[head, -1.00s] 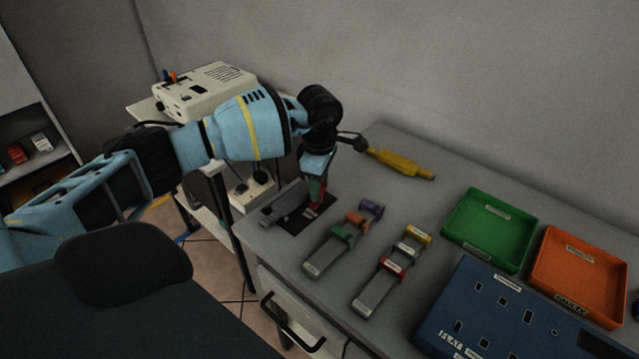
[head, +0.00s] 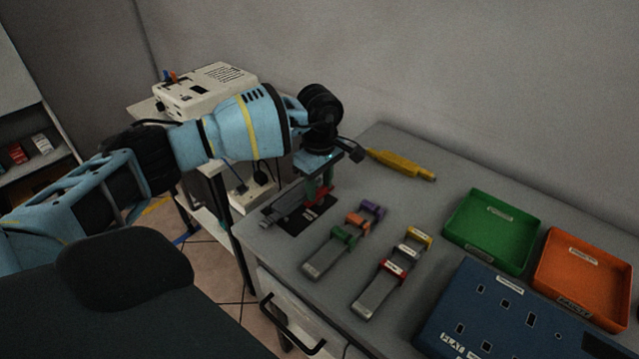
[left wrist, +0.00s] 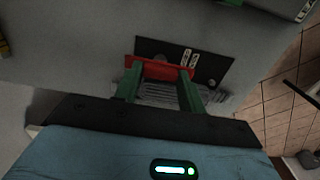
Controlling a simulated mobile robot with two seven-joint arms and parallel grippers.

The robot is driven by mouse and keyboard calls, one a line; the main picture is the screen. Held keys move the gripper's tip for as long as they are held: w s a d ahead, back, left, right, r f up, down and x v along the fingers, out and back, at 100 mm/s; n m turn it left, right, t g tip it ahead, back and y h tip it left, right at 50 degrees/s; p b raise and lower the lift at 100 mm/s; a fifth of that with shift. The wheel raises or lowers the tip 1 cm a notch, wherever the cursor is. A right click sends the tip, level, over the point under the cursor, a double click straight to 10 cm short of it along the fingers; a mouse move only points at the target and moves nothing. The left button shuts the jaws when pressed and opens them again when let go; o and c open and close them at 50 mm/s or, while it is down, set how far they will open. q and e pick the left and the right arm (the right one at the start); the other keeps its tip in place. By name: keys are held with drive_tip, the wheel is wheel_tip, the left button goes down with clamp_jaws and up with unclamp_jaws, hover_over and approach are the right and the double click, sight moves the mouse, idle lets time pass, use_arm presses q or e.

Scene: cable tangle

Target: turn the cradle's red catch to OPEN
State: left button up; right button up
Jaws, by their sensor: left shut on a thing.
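The cradle (head: 285,203) is a grey ribbed block on a black plate (head: 315,214) near the bench's left edge. Its red catch (head: 323,195) sits at the far end of the block. In the left wrist view the red catch (left wrist: 158,70) is a bar lying across between the green fingers. My left gripper (left wrist: 160,74) points down and is shut on the catch. In the head view the left gripper (head: 320,188) partly hides the catch. White labels (left wrist: 190,58) on the plate are too small to read. My right gripper is in neither view.
Two grey racks with coloured clips (head: 345,238) (head: 394,270) lie right of the cradle. A yellow tool (head: 402,165) lies behind. A green tray (head: 490,232), an orange tray (head: 580,275) and a blue panel (head: 500,315) fill the right. A white power strip (head: 250,192) is at left.

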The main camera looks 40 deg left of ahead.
sight(319, 190)
use_arm(q)
drive_tip(key=shift+r, duration=0.1)
drive_tip(key=o, duration=1)
drive_tip(key=shift+r, duration=3.9)
drive_tip(key=shift+f, duration=0.1)
